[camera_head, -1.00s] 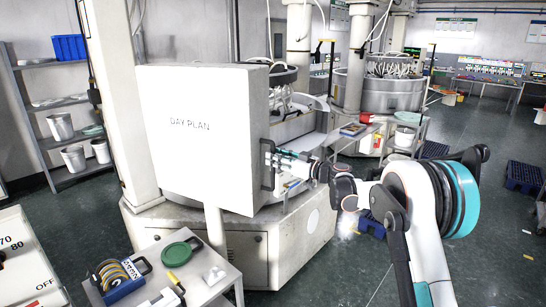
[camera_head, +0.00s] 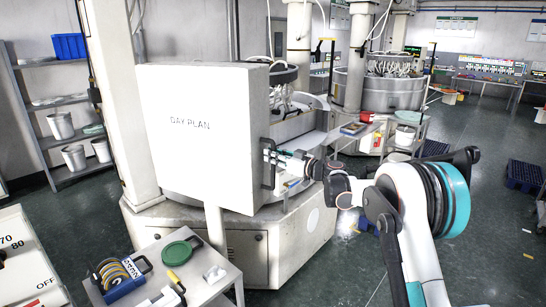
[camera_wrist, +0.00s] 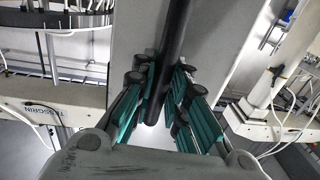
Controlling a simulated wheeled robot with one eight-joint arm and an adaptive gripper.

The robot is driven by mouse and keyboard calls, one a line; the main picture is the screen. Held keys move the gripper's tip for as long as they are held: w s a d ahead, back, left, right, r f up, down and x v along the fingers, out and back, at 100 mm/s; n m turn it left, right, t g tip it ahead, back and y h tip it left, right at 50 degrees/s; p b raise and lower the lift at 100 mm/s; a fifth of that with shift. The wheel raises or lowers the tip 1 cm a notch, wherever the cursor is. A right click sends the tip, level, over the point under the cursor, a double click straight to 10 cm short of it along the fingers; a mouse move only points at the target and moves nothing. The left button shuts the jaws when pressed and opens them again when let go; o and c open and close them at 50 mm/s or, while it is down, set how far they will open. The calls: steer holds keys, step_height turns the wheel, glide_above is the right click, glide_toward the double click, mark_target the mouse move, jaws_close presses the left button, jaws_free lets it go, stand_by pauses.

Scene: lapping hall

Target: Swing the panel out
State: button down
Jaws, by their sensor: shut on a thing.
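The panel (camera_head: 190,135) is a large white board marked "DAY PLAN" on a post, in front of the lapping machine. A dark vertical handle (camera_head: 268,163) runs along its right edge. My gripper (camera_head: 272,158) is at that handle, reaching in from the right. In the wrist view, the dark handle bar (camera_wrist: 176,45) passes between the green-padded fingers of my gripper (camera_wrist: 165,100), which are closed around it. The panel edge (camera_wrist: 135,40) is close behind the bar. The fingertips are partly hidden by the bar.
A small table (camera_head: 215,285) with a green disc (camera_head: 181,248) and a blue rack of discs (camera_head: 122,282) stands below the panel. The lapping machine (camera_head: 275,245) is behind it. A shelf (camera_head: 60,180) stands at left. Open floor (camera_head: 485,235) lies to the right.

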mark_target(247, 171)
steer(key=shift+s+a+f, duration=0.1)
steer(key=shift+s+a, duration=0.15)
steer(key=shift+s, duration=0.35)
steer(key=s+a+m+t+h+b, duration=0.2)
steer(key=s+a+b, duration=0.4)
steer(key=s+a, duration=1.1)
steer(key=a+t, duration=0.1)
steer(key=a, duration=0.1)
steer(key=shift+s+a+m+h, duration=0.25)
steer(key=shift+a+m+h, duration=0.1)
steer(key=shift+m+h, duration=0.05)
